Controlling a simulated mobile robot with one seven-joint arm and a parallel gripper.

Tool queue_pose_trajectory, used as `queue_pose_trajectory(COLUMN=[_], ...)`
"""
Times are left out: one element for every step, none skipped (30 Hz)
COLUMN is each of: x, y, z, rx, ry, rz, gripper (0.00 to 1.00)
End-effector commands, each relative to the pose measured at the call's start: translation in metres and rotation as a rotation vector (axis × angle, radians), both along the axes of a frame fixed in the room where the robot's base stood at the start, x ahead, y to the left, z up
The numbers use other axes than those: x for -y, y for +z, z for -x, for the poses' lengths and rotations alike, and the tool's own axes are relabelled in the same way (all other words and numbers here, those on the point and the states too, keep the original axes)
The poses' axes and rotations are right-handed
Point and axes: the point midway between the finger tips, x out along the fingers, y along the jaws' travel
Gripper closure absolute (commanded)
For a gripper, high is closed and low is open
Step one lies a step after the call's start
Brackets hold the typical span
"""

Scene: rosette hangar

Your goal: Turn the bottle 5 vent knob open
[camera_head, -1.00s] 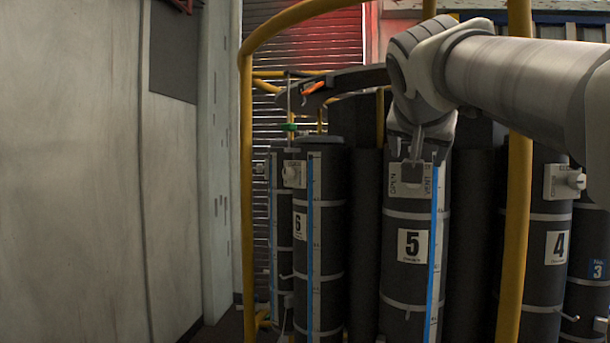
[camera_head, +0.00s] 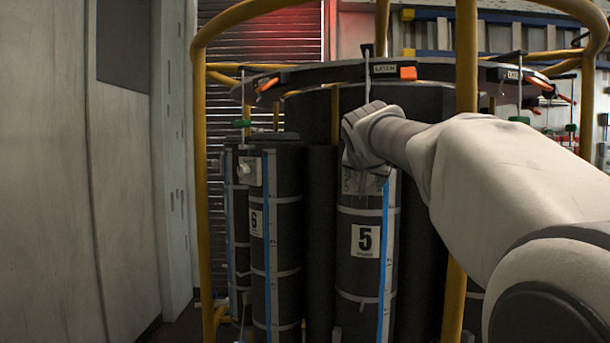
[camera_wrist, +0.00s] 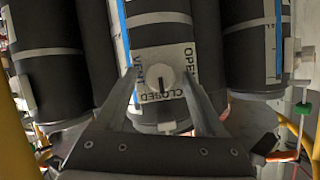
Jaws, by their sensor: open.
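Bottle 5 (camera_head: 359,270) is a dark upright cylinder with a white "5" label and a blue stripe. In the wrist view its pale vent plate (camera_wrist: 181,54) reads VENT, OPEN and CLOSED, and appears upside down. The round white vent knob (camera_wrist: 161,80) sits on the plate, its dark mark toward the CLOSED word. My gripper (camera_wrist: 161,74) is open, one finger on each side of the knob. I cannot tell whether the fingers touch it. In the head view my wrist covers the knob and most of the plate.
Bottle 6 (camera_head: 276,220) stands to the left with its own knob (camera_head: 247,170). Yellow rails (camera_head: 466,60) frame the rack, and one upright stands close to my arm. A curved dark bar (camera_head: 330,73) with orange-ended tags runs above the bottles. A pale wall (camera_head: 60,200) is at the left.

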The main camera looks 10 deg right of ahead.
Motion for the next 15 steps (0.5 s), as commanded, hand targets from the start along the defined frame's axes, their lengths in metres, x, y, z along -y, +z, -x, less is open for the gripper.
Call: queue_pose_trajectory(x=[-0.0001, -0.0001, -0.0001, -0.0001, -0.0001, -0.0002, -0.0002, -0.0002, -0.0003, -0.0003, -0.0003, -0.0003, -0.0004, -0.0003, -0.0003], y=[0.0001, 0.0001, 0.0001, 0.0001, 0.0001, 0.0002, 0.0002, 0.0002, 0.0002, 0.0001, 0.0001, 0.0002, 0.0001, 0.0002, 0.0002], z=[0.0002, 0.0002, 0.0003, 0.0003, 0.0003, 0.0003, 0.0003, 0.0003, 0.0004, 0.0004, 0.0004, 0.0005, 0.0004, 0.0005, 0.0005], rx=[0.000, 0.000, 0.000, 0.000, 0.000, 0.000, 0.000, 0.000, 0.000, 0.000, 0.000, 0.000, 0.000, 0.000, 0.000], ry=[0.000, 0.000, 0.000, 0.000, 0.000, 0.000, 0.000, 0.000, 0.000, 0.000, 0.000, 0.000, 0.000, 0.000, 0.000], rz=[0.000, 0.000, 0.000, 0.000, 0.000, 0.000, 0.000, 0.000, 0.000, 0.000, 0.000, 0.000, 0.000, 0.000, 0.000], gripper=[0.29, 0.30, 0.38, 0.43, 0.48, 0.55, 0.61, 0.66, 0.73, 0.79, 0.84, 0.92, 0.97, 1.00, 1.00])
